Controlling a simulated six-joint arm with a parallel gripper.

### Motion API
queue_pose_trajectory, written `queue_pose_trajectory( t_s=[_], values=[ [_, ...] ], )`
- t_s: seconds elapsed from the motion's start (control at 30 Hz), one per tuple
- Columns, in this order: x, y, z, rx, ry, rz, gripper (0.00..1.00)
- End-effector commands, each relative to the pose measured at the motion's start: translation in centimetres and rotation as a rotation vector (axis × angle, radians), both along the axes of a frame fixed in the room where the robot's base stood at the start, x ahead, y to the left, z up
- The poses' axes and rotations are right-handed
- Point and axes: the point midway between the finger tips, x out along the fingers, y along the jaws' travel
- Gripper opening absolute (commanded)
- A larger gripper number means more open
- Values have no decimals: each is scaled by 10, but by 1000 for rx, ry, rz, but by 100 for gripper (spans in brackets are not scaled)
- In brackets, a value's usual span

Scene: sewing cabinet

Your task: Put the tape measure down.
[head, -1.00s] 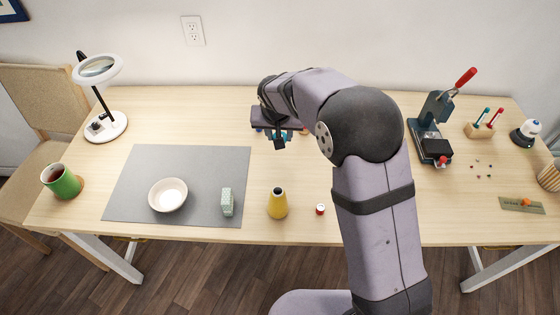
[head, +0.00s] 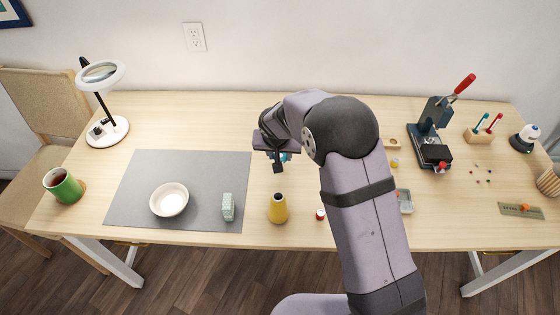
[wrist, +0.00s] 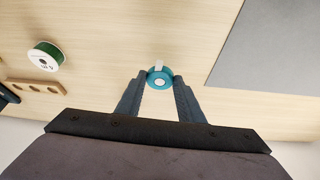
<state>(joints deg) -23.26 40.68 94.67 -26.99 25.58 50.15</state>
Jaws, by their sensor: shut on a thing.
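The tape measure (wrist: 160,78) is a small round teal thing with a pale centre and a white tab. In the wrist view it sits between the tips of my gripper (wrist: 159,84), which is shut on it. In the head view my gripper (head: 280,163) points down over the table, right of the grey mat, and only a bit of teal (head: 285,156) shows beside the dark finger. I cannot tell whether the tape measure touches the table.
The grey mat (head: 130,190) holds a white bowl (head: 169,199) and a patterned green box (head: 228,206). A green spool (wrist: 45,56) shows in the wrist view. Bare wood surrounds the gripper.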

Motion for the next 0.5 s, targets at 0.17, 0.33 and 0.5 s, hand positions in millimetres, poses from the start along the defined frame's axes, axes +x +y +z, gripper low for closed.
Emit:
queue_pose_trajectory(
  t_s=[0.17, 0.33, 0.5],
  values=[
    [-1, 0, -22, -2, 5, 0, 13],
    [-1, 0, -34, 0, 2, 1, 13],
    [0, 0, -35, 1, 1, 0, 13]
  ],
)
